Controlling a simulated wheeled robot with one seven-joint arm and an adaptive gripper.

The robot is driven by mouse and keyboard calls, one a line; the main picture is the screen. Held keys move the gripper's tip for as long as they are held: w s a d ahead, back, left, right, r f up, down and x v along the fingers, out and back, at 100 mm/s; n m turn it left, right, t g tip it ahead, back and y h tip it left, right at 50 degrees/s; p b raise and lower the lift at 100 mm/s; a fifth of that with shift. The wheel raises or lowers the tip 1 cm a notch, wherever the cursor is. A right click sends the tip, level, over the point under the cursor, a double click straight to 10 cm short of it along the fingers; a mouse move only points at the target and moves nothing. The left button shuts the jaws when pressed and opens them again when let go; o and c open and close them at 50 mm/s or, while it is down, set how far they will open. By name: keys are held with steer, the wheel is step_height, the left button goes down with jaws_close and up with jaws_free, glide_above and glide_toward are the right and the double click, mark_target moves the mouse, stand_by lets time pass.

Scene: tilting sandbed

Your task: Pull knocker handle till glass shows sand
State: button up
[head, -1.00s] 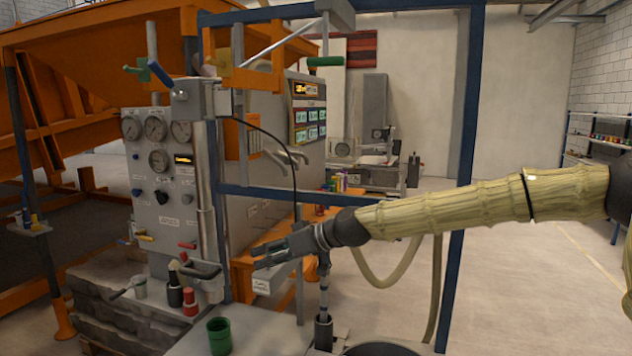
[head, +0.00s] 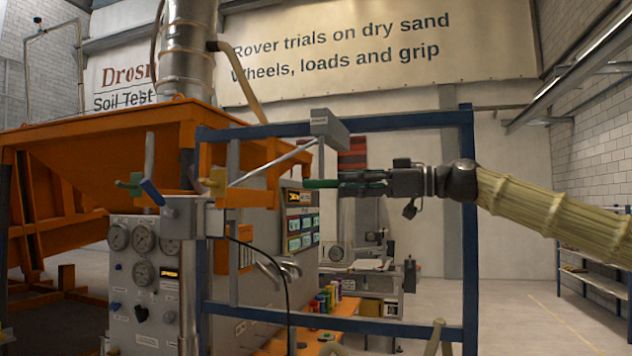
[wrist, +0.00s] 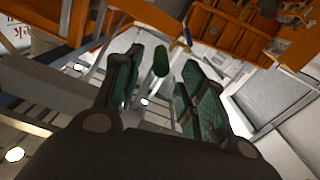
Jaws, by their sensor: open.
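The knocker handle (head: 320,184) is a green horizontal grip below a grey box (head: 328,124) on the blue frame. My gripper (head: 346,183) is level with it, coming from the right with its fingers at the handle's right end. In the wrist view the green handle (wrist: 161,61) shows between the tips of my two open fingers, with a gap on each side. My gripper is not closed on it. I cannot make out a glass with sand in the current views.
The blue frame's top bar (head: 400,120) and right post (head: 469,220) stand close to my arm. An orange hopper (head: 90,165) is at left, above a gauge panel (head: 145,280). An orange bench (head: 345,310) holds several coloured jars.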

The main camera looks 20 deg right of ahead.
mark_target(323, 184)
steer(key=p+x, duration=0.3)
steer(key=x, duration=0.5)
steer(key=shift+w+a, duration=0.15)
steer(key=shift+w, duration=0.05)
jaws_close()
